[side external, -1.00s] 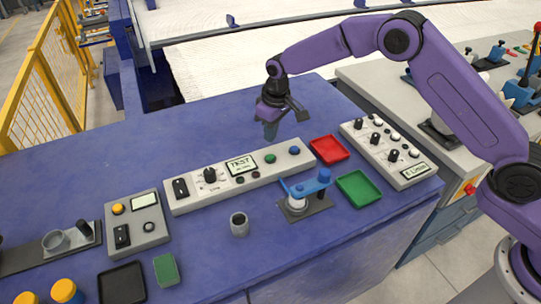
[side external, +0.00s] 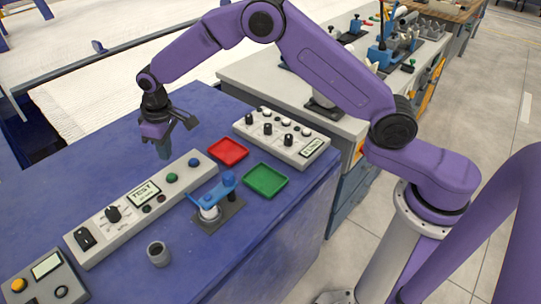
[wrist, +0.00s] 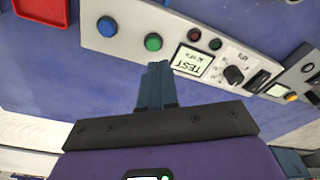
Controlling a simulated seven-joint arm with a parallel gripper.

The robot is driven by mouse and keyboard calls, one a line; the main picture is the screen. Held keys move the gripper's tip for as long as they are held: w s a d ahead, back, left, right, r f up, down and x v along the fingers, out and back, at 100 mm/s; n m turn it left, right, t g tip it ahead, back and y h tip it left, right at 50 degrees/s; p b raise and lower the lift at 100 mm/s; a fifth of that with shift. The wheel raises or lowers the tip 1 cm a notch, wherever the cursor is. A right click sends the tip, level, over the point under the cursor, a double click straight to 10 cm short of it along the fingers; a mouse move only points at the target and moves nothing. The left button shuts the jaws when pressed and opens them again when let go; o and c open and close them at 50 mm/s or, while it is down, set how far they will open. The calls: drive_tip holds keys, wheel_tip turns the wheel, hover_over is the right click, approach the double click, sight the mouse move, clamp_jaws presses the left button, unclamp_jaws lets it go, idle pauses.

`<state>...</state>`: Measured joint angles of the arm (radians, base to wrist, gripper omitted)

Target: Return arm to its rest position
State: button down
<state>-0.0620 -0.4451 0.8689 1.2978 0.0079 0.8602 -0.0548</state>
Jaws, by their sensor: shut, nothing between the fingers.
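My gripper (side external: 163,152) hangs above the blue bench, behind the grey test panel. Its fingers point down, are shut together and hold nothing. In the wrist view the shut fingers (wrist: 156,68) show close together, with the panel beyond them. A short grey hollow pipe (side external: 158,254) stands upright on the bench in front of the test panel, well apart from my gripper. It is not seen in the wrist view. A fixture with a blue clamp arm (side external: 212,196) stands to its right, over a pale round piece (side external: 209,212).
The test panel (side external: 138,208) lies between my gripper and the pipe. A red tray (side external: 228,152), a green tray (side external: 265,180) and a grey control box (side external: 282,138) stand to the right. The blue bench (side external: 75,160) left of my gripper is clear.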

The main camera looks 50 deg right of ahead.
drive_tip(key=s+d+r+n, duration=0.25)
drive_tip(key=s+r, duration=0.25)
drive_tip(key=s, duration=0.5)
drive_tip(key=s+d+r+n, duration=0.1)
drive_tip(key=s+d+r, duration=0.3)
drive_tip(key=s, duration=0.6)
drive_tip(key=s+d+r+n, duration=0.1)
drive_tip(key=s+d, duration=0.5)
drive_tip(key=s, duration=0.4)
drive_tip(key=s+d+r+n+g, duration=0.1)
drive_tip(key=s+d, duration=0.6)
drive_tip(key=s, duration=0.3)
drive_tip(key=shift+s+d+n, duration=0.2)
drive_tip(key=shift+s+n, duration=0.15)
